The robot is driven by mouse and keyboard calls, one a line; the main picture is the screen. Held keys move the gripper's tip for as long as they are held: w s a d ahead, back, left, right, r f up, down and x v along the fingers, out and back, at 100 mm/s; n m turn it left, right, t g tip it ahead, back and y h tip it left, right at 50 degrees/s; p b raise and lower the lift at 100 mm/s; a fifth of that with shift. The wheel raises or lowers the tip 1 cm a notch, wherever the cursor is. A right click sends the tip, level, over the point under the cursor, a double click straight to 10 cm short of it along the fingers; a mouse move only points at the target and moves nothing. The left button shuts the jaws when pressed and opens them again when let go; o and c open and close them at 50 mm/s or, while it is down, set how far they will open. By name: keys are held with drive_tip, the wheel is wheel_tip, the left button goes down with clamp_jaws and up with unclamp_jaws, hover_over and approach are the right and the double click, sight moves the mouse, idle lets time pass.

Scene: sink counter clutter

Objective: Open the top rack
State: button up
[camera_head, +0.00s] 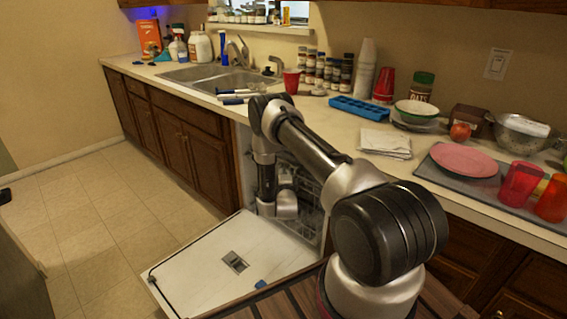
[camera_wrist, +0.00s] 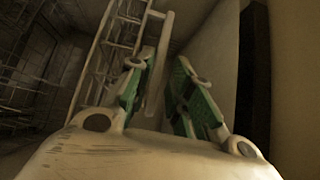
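The dishwasher's door (camera_head: 235,262) is lowered flat, and its dark interior shows in the head view behind my arm. Part of a pale wire rack (camera_head: 311,190) shows inside, partly hidden by my arm. In the wrist view, a pale wire rack (camera_wrist: 98,62) runs up the left and top middle. My gripper (camera_wrist: 160,78) has green-padded fingers that stand apart. A pale rack bar (camera_wrist: 161,50) shows in the gap between them; I cannot tell whether they touch it. The fingers are hidden or too small to tell in the head view.
A pale wall (camera_wrist: 215,55) is close on the right in the wrist view. The counter (camera_head: 330,118) above holds a blue tray (camera_head: 358,108), a pink plate (camera_head: 464,160) and red cups. Tiled floor (camera_head: 105,215) is clear to the left.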

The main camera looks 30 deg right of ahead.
sight(284, 160)
drive_tip(key=x, duration=0.7)
drive_tip(key=shift+w+d, duration=0.1)
drive_tip(key=shift+w, duration=0.05)
clamp_jaws()
